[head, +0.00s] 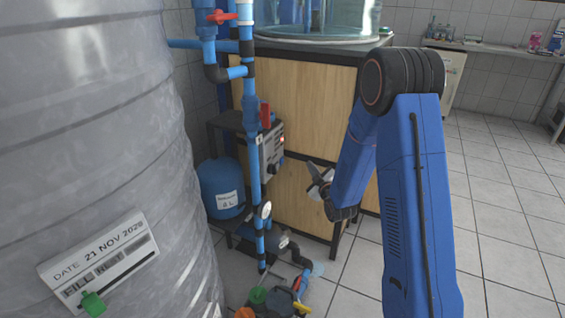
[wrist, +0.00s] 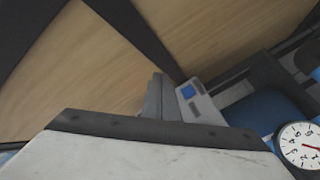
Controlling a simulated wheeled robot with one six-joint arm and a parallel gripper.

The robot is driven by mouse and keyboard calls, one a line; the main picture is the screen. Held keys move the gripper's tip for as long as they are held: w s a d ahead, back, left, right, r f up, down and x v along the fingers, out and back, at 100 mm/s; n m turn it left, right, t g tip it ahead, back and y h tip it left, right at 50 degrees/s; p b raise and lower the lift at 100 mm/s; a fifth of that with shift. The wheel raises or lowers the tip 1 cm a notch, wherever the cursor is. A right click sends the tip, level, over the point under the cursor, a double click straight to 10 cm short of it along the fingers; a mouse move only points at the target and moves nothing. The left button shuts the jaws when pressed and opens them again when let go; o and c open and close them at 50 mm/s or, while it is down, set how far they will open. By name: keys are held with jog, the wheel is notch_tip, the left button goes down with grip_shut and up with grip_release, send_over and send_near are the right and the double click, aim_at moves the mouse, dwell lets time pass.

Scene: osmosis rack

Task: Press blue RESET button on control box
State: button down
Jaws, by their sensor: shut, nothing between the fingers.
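The control box (head: 271,152) is a grey unit with a red light, mounted behind the blue pipe in the head view. In the wrist view the control box (wrist: 203,108) is a pale panel, tilted in the picture, with a square blue button (wrist: 188,92). My gripper (head: 316,180) is to the right of the box and a little lower in the head view, apart from it. In the wrist view my gripper (wrist: 158,88) is shut and empty, its tips just left of the blue button. I cannot tell the exact gap to the button.
A vertical blue pipe (head: 254,150) with a gauge (head: 265,209) stands in front of the box. A blue tank (head: 222,188) is below left. A wooden cabinet (head: 300,100) stands behind. A large grey tank (head: 90,120) fills the left. Tiled floor (head: 505,220) is open at right.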

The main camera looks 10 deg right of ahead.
aim_at(282, 161)
jog(key=shift+w+a+f+n+t, duration=0.15)
jog(key=shift+f+t, duration=0.1)
jog(key=shift+f, duration=0.3)
jog(key=shift+w+f+n+t, duration=0.15)
jog(key=shift+f+t, duration=0.1)
jog(key=shift+f, duration=0.3)
jog(key=shift+s, duration=0.1)
jog(key=w+a, duration=0.5)
jog(key=a, duration=0.2)
jog(key=shift+w+a, duration=0.15)
dwell(1.8)
jog(key=shift+w+a, duration=0.15)
jog(key=shift+a, duration=0.1)
jog(key=shift+w+a, duration=0.25)
jog(key=shift+a, duration=0.05)
dwell(0.8)
dwell(0.4)
jog(key=shift+s+d, duration=0.5)
jog(key=shift+d, duration=0.15)
